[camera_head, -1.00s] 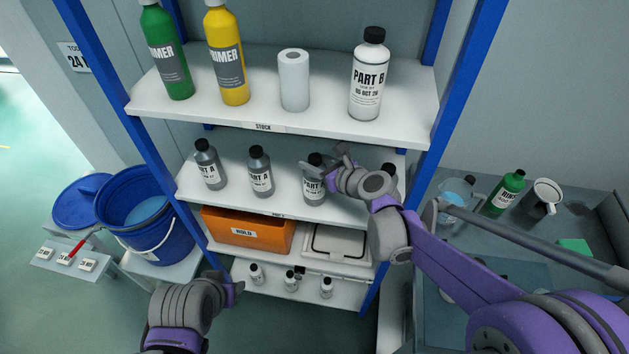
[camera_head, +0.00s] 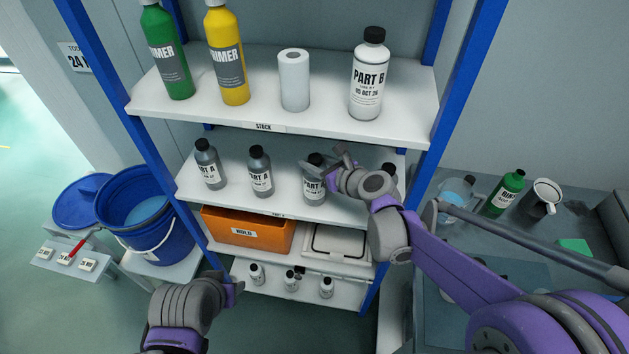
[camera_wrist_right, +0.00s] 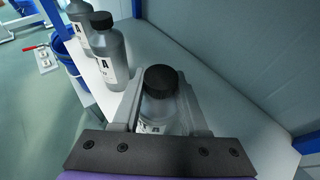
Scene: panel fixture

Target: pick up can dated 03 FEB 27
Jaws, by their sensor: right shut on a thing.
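Several grey PART A cans with black caps stand on the middle shelf: one at the left (camera_head: 208,170), one beside it (camera_head: 260,175), one at my right gripper (camera_head: 314,185). The dates on their labels are too small to read surely. My right gripper (camera_head: 335,165) is shut on that third can, which shows between the two fingers in the right wrist view (camera_wrist_right: 160,108). The can is upright, its label partly hidden by the fingers. Another black-capped can (camera_head: 390,169) is mostly hidden behind my right wrist. My left gripper (camera_head: 236,291) is low, apart from the shelves; its jaws are unclear.
The upper shelf (camera_head: 220,119) holds primer bottles, a white roll and a PART B bottle (camera_head: 368,80). Blue posts (camera_head: 462,75) flank the shelves. Below are an orange HOLD bin (camera_head: 285,236) and small bottles. A blue bucket (camera_head: 165,240) stands left; a bench with bottles is right.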

